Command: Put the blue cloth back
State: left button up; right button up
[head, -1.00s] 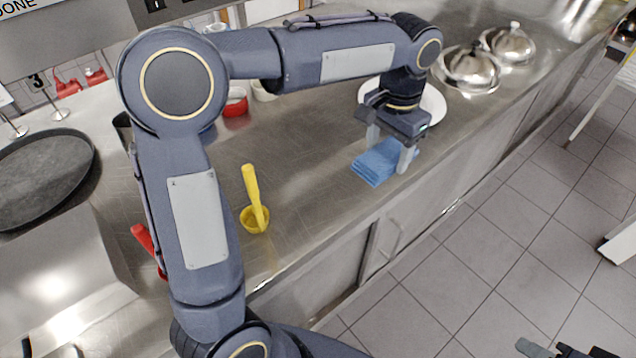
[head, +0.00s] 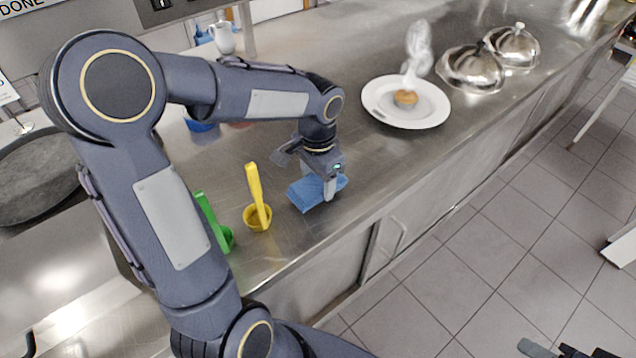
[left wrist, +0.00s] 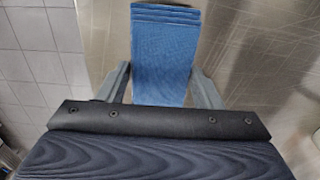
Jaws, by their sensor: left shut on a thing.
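The blue cloth (head: 304,196) is a folded, layered pad near the front edge of the steel counter. My left gripper (head: 319,186) points down over it and is shut on it, one finger on each side. In the left wrist view the cloth (left wrist: 165,55) fills the space between the two grey fingers (left wrist: 160,88). Whether the cloth's underside touches the counter is not clear. Dark parts at the bottom right of the head view look like my right gripper (head: 562,350), cut off by the frame, its jaws unclear.
A yellow ladle (head: 257,205) and a green ladle (head: 215,228) stand left of the cloth. A white plate (head: 420,113) with a small pastry (head: 405,97) is behind right, near silver domes (head: 472,68). A blue container (head: 200,126) is behind my arm. Counter right of the cloth is clear.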

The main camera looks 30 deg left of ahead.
aim_at(318, 183)
pick_arm(q)
jog(key=shift+f, duration=1)
jog(key=shift+f, duration=0.2)
jog(key=o, duration=0.9)
jog(key=shift+r, duration=0.15)
notch_tip(318, 183, up, 12)
jog(key=shift+r, duration=0.1)
